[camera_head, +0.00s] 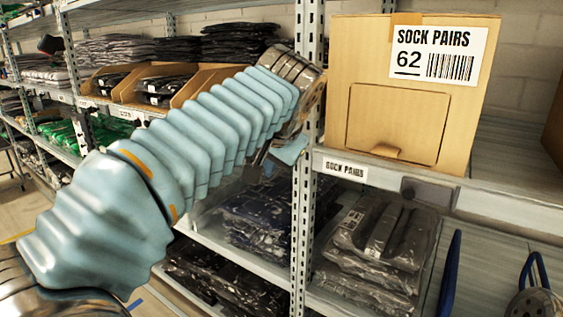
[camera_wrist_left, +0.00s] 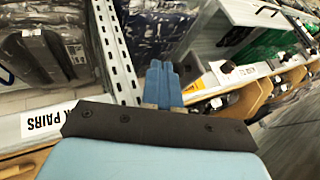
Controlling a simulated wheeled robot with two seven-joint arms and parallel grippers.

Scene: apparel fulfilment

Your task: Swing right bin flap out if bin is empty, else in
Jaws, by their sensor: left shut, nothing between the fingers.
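A cardboard bin (camera_head: 350,45) labelled "SOCK PAIRS 62" stands on the upper shelf at the right in the head view. Its front has a rectangular flap (camera_head: 400,120) with a small tab at the lower edge; the flap looks flush with the front. The bin's inside is hidden. My left gripper (camera_head: 288,150) is left of the bin, beside the rack post and apart from the flap, partly hidden by its own wrist. In the left wrist view its blue fingers (camera_wrist_left: 162,82) are together with nothing between them. My right gripper is not in view.
The perforated rack post (camera_head: 300,220) stands between my left arm and the bin. A "SOCK PAIRS" tag is on the shelf edge (camera_head: 450,193). Bagged dark garments (camera_head: 385,235) lie below. Open cardboard bins (camera_head: 190,92) are at the left.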

